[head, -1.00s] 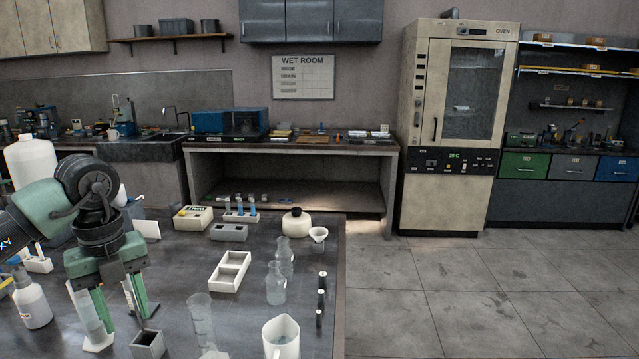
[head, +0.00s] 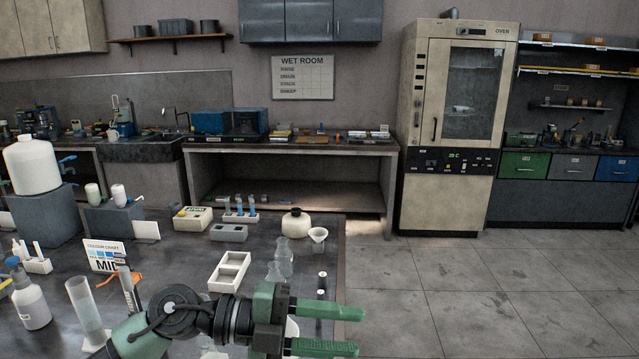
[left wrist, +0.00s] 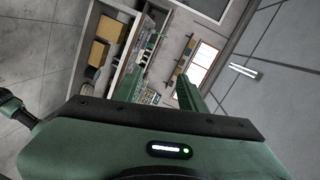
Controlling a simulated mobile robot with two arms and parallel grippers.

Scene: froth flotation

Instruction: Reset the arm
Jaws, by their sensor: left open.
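My left gripper (head: 330,329) is open and empty in the head view, at the bottom centre. Its green fingers point right and reach past the table's right edge. It hides part of the front of the dark table (head: 185,265), including most of a white beaker. In the left wrist view the two green fingers (left wrist: 160,85) stand apart with nothing between them. That view looks away across the room. My right gripper is not in view.
The floor at right is clear.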

